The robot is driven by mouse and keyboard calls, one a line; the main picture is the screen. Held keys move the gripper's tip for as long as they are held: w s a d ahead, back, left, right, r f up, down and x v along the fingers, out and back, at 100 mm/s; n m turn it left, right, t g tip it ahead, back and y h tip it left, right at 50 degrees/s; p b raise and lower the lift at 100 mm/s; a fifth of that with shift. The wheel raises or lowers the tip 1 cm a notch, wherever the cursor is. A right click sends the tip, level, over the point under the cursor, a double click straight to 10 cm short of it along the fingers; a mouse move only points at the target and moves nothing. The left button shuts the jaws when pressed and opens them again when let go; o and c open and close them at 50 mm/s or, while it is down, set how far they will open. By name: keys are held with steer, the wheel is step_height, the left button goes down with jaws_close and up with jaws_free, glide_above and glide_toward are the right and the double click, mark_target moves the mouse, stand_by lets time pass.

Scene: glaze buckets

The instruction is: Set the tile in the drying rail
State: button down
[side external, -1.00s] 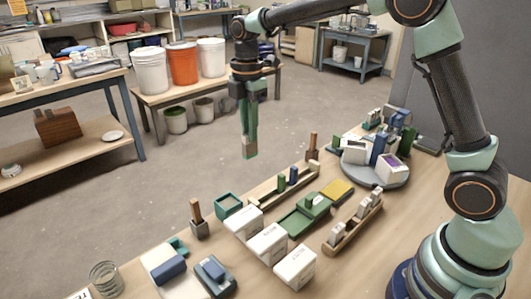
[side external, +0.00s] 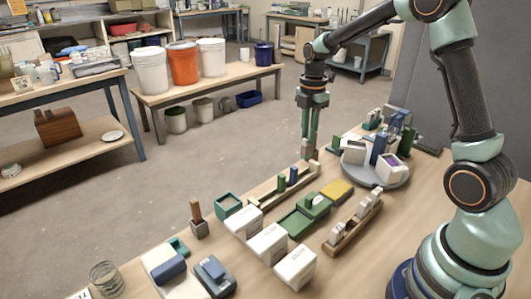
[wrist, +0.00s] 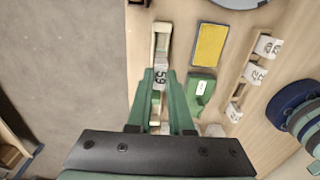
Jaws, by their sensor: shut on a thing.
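My gripper (side external: 308,148) is shut on a small tile and holds it upright over the far end of a long wooden rail (side external: 262,198). A second wooden rail (side external: 335,245), to the right, holds several pale tiles (wrist: 255,74). I cannot tell whether the held tile touches the long rail, or which rail is the drying rail.
A green tray (side external: 292,222) and yellow pad (side external: 337,190) lie between the rails. White boxes (side external: 268,243) stand nearer. A round grey stand (side external: 382,182) with boxes is at the right. An upright brown piece stands by the rail's far end, partly hidden.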

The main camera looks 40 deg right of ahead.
mark_target(306, 156)
steer(key=shift+f, duration=3.8)
steer(key=shift+f, duration=0.25)
steer(key=c, duration=0.7)
jaws_free()
steer(key=shift+c, duration=0.2)
steer(key=shift+w+r, duration=0.1)
steer(key=shift+r, duration=3.35)
steer(key=shift+r, duration=0.1)
